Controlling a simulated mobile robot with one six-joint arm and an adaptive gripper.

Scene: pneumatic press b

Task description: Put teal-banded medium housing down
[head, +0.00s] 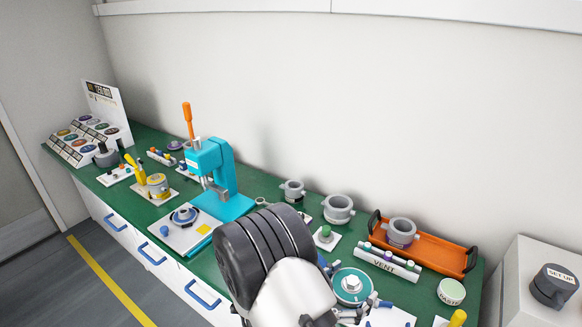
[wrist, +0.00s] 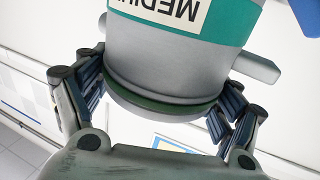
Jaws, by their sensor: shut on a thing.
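The teal-banded medium housing (wrist: 165,65) is a grey cylinder with a wide teal band, a cream label reading upside down "MEDIU…", and side lugs. It fills the upper middle of the wrist view and looks tilted. A dark green ring runs round its near end. My gripper (wrist: 158,92) is shut on the housing, with a blue-padded finger against each side. In the head view my arm covers the bottom middle, and I cannot make out the held housing for certain. The wrist view does not show any surface touching it.
A teal press (head: 212,170) with an orange lever stands on the green bench. Grey housings (head: 338,210) stand along the back. An orange tray (head: 437,252) holds another housing (head: 401,232). A white "VENT" block (head: 387,263) is in front. A teal disc with a white hub (head: 352,286) is beside my arm.

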